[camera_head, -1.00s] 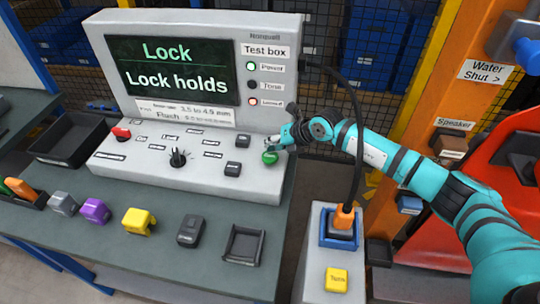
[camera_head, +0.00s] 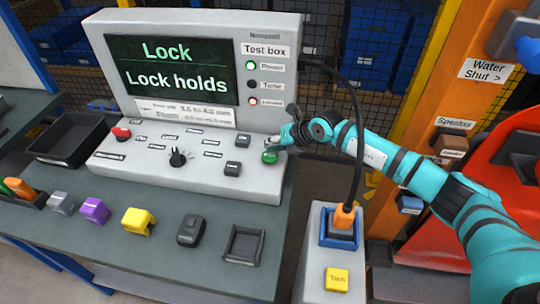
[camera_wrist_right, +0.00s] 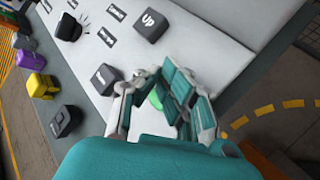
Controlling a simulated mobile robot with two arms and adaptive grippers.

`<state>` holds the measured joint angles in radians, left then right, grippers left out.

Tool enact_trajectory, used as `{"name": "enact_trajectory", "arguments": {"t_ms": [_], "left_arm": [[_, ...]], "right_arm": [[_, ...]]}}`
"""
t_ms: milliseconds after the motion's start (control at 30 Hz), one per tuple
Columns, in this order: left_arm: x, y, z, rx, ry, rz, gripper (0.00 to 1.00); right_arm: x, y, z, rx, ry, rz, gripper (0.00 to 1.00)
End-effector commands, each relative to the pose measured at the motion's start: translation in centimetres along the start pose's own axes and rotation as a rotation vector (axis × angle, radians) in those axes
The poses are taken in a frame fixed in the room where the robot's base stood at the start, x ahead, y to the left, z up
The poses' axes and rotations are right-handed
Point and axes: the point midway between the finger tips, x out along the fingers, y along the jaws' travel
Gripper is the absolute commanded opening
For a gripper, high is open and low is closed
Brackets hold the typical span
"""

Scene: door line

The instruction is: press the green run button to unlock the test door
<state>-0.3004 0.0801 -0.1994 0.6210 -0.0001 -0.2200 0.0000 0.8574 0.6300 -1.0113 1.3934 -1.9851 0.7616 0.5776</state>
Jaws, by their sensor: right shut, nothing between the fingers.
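The green run button (camera_head: 270,157) sits at the right end of the test box's sloped panel (camera_head: 262,185). In the right wrist view a part of the green button (camera_wrist_right: 155,100) shows between my fingers, which hide the rest. My right gripper (camera_head: 275,143) is shut and empty, its fingertips at the button's top edge; I cannot tell whether they touch it. It also shows in the right wrist view (camera_wrist_right: 160,88). The test box screen (camera_head: 172,70) reads "Lock" and "Lock holds". My left gripper is not in view.
A black cable (camera_head: 352,100) runs from the box to an orange plug (camera_head: 345,216) beside my right arm. A yellow button (camera_head: 337,279) is below it. Coloured blocks, including a yellow one (camera_head: 138,221), and a small black tray (camera_head: 243,245) lie along the bench front.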

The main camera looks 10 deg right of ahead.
Motion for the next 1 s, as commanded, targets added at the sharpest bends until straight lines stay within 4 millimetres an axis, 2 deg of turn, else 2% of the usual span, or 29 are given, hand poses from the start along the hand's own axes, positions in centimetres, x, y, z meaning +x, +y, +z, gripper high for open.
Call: {"name": "enact_trajectory", "arguments": {"t_ms": [1000], "left_arm": [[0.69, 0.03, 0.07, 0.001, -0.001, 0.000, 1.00]], "right_arm": [[0.76, -0.53, -0.59, 0.000, 0.001, 0.000, 0.00]]}}
